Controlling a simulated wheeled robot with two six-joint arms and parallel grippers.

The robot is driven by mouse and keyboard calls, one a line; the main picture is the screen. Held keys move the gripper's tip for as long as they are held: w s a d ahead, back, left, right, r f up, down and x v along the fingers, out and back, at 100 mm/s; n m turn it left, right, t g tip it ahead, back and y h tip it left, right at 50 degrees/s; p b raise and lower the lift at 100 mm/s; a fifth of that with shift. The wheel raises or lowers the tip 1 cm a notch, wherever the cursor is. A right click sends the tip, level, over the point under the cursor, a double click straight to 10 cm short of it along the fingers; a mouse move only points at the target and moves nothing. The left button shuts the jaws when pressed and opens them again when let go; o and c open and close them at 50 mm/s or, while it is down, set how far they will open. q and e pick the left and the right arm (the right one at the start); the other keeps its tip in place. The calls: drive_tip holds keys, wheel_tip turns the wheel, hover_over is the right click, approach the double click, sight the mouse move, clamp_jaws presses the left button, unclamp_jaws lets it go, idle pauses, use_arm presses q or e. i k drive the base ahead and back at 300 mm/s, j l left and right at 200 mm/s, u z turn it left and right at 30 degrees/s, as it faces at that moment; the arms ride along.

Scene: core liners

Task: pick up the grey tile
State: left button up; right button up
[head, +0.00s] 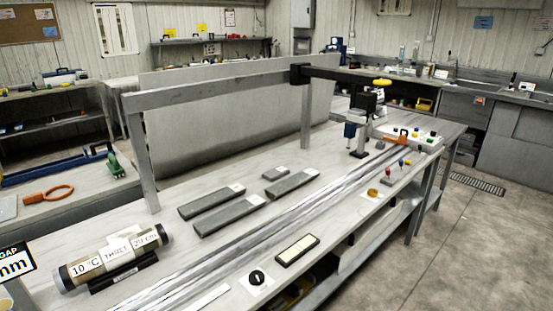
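Several flat dark-grey slabs with white labels at one end lie on the long pale bench (330,170) in the head view. Two longer slabs lie side by side: one farther back (208,202) and one nearer me (230,216). A medium slab (291,185) lies to their right, with a short, tile-like grey piece (275,173) just behind it. I cannot tell for certain which one is the grey tile; the short piece looks most like a tile. Neither of my grippers is in view.
A grey frame (210,90) spans the bench, with a post (136,160) at left. Long clear-grey rails (260,235) run along the front. A labelled cylinder (115,258) lies at front left. A black instrument (363,125) stands at back right.

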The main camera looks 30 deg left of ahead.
sight(278, 172)
drive_tip(key=i+l+u, duration=0.2)
drive_tip(key=i+u, duration=0.25)
drive_tip(key=i+l+u, duration=0.7)
drive_tip(key=l+u, duration=0.25)
drive_tip(key=j, duration=0.1)
